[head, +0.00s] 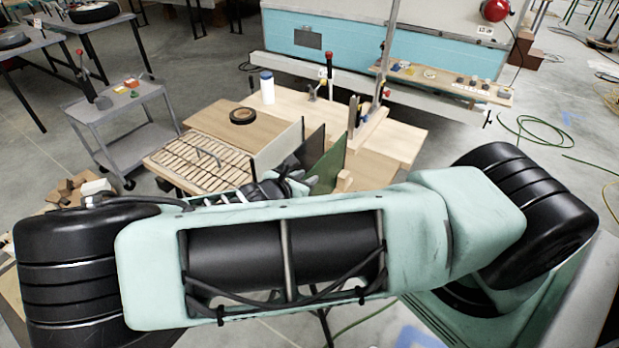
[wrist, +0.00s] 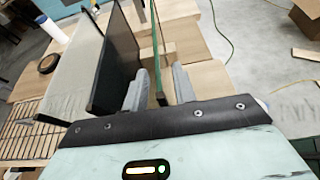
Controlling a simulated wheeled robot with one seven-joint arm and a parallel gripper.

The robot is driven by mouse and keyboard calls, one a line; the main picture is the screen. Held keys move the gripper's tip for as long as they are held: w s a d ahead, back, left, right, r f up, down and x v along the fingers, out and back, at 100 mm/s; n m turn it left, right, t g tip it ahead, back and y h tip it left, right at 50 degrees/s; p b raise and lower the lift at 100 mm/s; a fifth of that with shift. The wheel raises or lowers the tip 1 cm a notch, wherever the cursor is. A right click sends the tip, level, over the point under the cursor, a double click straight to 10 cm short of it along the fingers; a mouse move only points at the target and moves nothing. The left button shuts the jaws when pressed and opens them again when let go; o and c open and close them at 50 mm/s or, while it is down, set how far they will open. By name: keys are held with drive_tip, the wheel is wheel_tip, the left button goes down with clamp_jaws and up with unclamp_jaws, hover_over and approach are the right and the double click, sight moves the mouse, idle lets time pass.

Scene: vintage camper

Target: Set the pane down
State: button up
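A thin green pane (head: 331,164) stands on edge on the wooden workbench. In the wrist view the green pane (wrist: 158,50) shows nearly edge-on, between the two fingers of my gripper (wrist: 158,88). The fingers stand apart, with visible gaps beside the pane, so my gripper looks open around it. A dark pane (wrist: 117,62) stands upright just left of the left finger, and a pale grey pane (wrist: 75,80) is further left. In the head view my gripper (head: 301,179) is low by the panes, partly hidden by my arm; the green pane's lower edge is hidden.
The workbench (head: 388,146) carries a slatted rack (head: 196,160) at left, a dark roll (head: 243,116), a white cylinder (head: 267,87) and wooden uprights behind the panes. A grey cart (head: 125,110) stands left. The blue-and-white camper (head: 340,45) is behind. Open floor lies right.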

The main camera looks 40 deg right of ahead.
drive_tip(key=s+a+r+m+g+y+b, duration=0.25)
drive_tip(key=s+a+m+g+y, duration=0.35)
drive_tip(key=s+a, duration=0.7)
drive_tip(key=s+a+r+m+y, duration=0.3)
drive_tip(key=s+a+r+m, duration=0.1)
drive_tip(key=r, duration=0.4)
drive_tip(key=s+a+r+m+t+y, duration=0.1)
drive_tip(key=s+a+r+m+y, duration=0.3)
drive_tip(key=s+r, duration=0.2)
wheel_tip(320, 180, up, 2)
drive_tip(key=shift+s+a+r+p, duration=0.15)
drive_tip(key=shift+a+r+p, duration=0.05)
drive_tip(key=shift+a+p, duration=0.15)
wheel_tip(320, 180, down, 6)
drive_tip(key=b, duration=0.6)
